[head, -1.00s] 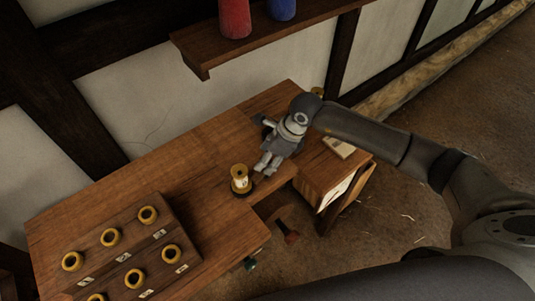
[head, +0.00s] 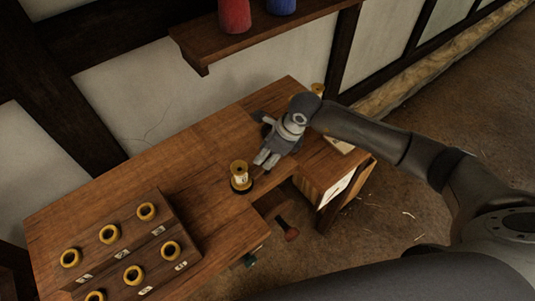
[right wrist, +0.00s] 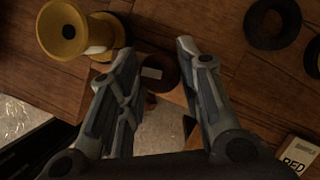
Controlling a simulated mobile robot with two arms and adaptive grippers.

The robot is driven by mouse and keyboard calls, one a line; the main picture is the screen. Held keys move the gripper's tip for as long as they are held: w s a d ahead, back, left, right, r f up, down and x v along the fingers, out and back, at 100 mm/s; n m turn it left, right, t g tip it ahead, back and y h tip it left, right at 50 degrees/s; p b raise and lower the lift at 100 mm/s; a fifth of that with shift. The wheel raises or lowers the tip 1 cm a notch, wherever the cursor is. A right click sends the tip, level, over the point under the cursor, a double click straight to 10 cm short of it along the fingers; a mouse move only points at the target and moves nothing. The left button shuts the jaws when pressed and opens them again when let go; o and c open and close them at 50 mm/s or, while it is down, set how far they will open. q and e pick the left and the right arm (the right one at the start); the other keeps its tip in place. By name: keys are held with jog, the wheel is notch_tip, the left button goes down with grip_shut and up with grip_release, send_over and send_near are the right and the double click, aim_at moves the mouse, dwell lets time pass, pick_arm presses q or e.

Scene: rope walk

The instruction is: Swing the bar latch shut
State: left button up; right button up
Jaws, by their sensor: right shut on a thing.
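My right gripper (head: 265,163) is low over the workbench, beside a brass-coloured spool (head: 240,177) on a dark round base. In the right wrist view its fingers (right wrist: 158,52) stand apart around a dark reddish-brown rounded piece (right wrist: 160,70) with a pale patch, and it is shut on that piece. I cannot make out a bar latch for certain; the fingers and arm hide part of the bench. My left gripper is not in view.
A wooden rack (head: 128,248) with several yellow rings is at the front left of the bench (head: 190,160). Black rings (right wrist: 272,22) and a card reading RED (right wrist: 298,156) lie to the right. A shelf (head: 265,38) with red and blue cylinders hangs above.

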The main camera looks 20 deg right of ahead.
jog(key=shift+m+t+h+b, duration=0.4)
jog(key=shift+m+b, duration=0.4)
jog(key=shift+m, duration=0.3)
jog(key=o, duration=1)
jog(key=v, duration=1.2)
jog(key=shift+d, duration=0.1)
